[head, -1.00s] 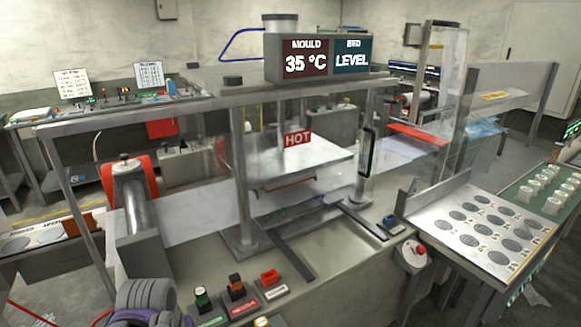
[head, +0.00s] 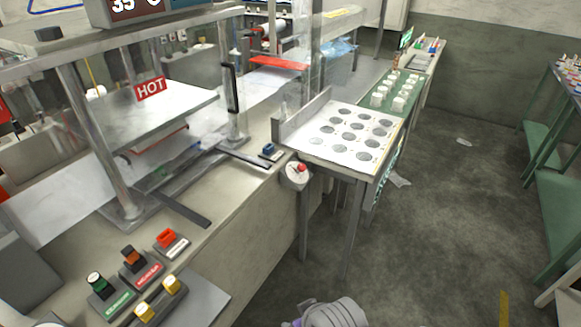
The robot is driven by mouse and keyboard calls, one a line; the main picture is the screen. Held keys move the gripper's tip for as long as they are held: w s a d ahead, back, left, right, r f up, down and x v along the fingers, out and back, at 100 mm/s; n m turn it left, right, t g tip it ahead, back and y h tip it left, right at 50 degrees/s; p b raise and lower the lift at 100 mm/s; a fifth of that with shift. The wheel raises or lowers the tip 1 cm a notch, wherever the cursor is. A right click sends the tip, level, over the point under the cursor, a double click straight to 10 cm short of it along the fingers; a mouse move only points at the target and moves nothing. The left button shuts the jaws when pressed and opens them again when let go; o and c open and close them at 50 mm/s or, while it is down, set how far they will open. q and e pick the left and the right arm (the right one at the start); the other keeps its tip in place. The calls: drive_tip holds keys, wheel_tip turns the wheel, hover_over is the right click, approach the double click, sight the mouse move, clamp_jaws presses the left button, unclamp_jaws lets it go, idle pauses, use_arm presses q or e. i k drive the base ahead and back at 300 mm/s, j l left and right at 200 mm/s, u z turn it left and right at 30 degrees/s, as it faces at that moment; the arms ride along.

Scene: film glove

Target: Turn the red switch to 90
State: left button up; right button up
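The red switch (head: 166,239) sits on a small grey base with a white label at the lower left of the head view, on the machine's front ledge. Its red handle stands up at an angle. I cannot read its label or any angle marks. Neither of my grippers shows clearly. Only a grey rounded piece, which looks like part of my own arm, shows at the bottom edge, well to the right of the switch and apart from it.
A dark orange switch (head: 131,257) and a green-labelled switch (head: 96,281) stand beside it, with yellow knobs (head: 171,285) in front. A perforated tray table (head: 318,150) stands beyond. The floor at right is open.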

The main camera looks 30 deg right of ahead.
sight(301, 167)
drive_tip(key=i+l+u, duration=0.1)
drive_tip(key=l, duration=0.25)
drive_tip(key=i+l, duration=0.3)
drive_tip(key=i+l+u, duration=0.15)
drive_tip(key=l, duration=0.2)
drive_tip(key=i+l, duration=0.2)
drive_tip(key=l, duration=0.15)
drive_tip(key=u, duration=0.05)
